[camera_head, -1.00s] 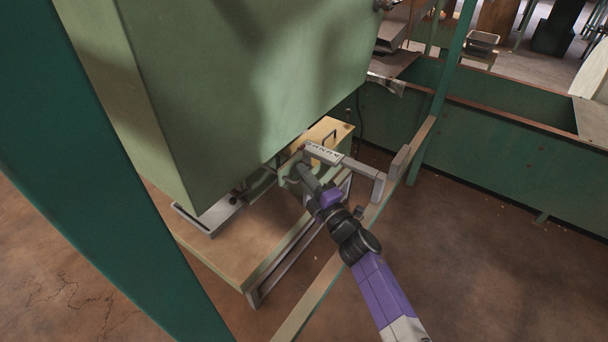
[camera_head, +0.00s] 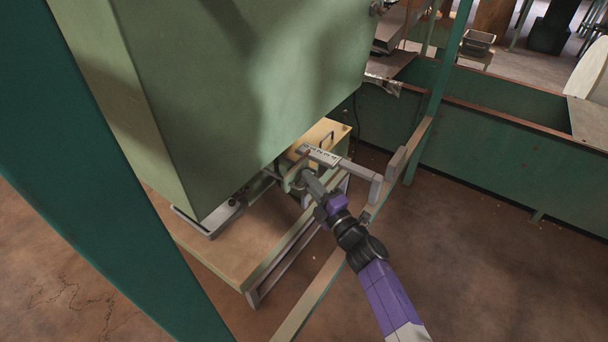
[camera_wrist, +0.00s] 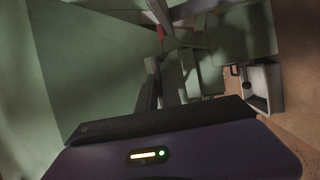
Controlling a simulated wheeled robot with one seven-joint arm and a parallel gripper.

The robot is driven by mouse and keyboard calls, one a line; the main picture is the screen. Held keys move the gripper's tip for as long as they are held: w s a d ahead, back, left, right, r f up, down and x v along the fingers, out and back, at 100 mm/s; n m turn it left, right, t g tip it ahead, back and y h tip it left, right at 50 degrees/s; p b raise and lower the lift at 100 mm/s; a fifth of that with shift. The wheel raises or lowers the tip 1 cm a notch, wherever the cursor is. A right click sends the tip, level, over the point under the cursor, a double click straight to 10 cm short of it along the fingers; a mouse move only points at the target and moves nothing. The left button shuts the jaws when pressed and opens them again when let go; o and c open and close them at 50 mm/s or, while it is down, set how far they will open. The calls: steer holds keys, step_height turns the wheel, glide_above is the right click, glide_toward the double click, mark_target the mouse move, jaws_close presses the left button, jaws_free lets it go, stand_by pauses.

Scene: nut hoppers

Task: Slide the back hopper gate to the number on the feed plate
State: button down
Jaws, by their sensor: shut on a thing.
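The green hopper (camera_head: 250,80) fills the upper left of the head view. Below its lower edge a grey bar with a pale numbered scale (camera_head: 322,156) sticks out to the right, with a small red mark (camera_head: 308,153) near its left end. The red mark also shows in the wrist view (camera_wrist: 160,33). My gripper (camera_head: 301,178) is just below the scale, shut on what appears to be the gate's handle; the fingers hide most of it. The scale's numbers are too small to read, and I cannot make out a feed plate number.
A green post (camera_head: 110,170) crosses the left side. A green trough (camera_head: 490,150) runs along the right. The floor at lower right is clear.

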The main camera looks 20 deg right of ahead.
steer(key=c, duration=1.5)
jaws_free()
steer(key=p+v, duration=0.2)
steer(key=v, duration=0.5)
steer(key=shift+s+d+f+p, duration=0.1)
steer(key=shift+s+f+p, duration=0.1)
steer(key=shift+s+p, duration=0.2)
